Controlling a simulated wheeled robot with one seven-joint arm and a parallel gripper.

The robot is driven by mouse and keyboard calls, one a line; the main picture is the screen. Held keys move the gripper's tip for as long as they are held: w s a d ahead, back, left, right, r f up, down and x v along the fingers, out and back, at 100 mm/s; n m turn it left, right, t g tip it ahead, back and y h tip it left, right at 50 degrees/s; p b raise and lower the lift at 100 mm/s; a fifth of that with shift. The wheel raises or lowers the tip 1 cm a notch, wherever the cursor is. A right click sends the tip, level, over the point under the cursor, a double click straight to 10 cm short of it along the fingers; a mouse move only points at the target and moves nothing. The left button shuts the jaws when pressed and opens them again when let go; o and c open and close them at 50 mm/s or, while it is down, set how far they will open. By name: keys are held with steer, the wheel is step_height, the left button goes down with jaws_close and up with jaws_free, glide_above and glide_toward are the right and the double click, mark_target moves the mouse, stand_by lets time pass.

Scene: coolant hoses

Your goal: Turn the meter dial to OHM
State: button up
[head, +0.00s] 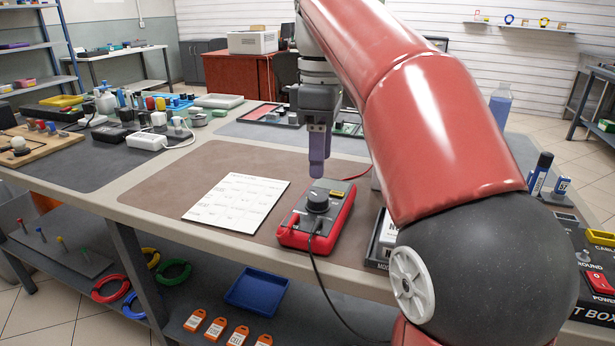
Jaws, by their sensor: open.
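The meter (293,235) is a red case with a dark grey face, lying on the brown mat near the table's front edge. Its dial (318,201) is a round black knob on the face. The dial's pointer and labels are too small to read. A small yellow label sits beyond the dial. My gripper (317,176) points down just above the far part of the meter, close over the dial. It is open and holds nothing visible; the fingers overlap in this view, so the gap is hidden. Whether a finger touches the meter cannot be told.
A white printed sheet (236,202) lies left of the meter. A black lead (328,292) runs from the meter over the front edge. My red arm covers the table right of the meter. A dark tray (381,240) is partly hidden there. The brown mat is clear at left.

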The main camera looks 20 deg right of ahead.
mark_target(317, 196)
steer(key=shift+w+a+r, duration=0.1)
steer(key=shift+w, duration=0.45)
steer(key=shift+f, duration=0.2)
steer(key=f, duration=0.7)
steer(key=shift+s+f, duration=0.1)
steer(key=shift+s, duration=0.2)
steer(key=c, duration=1)
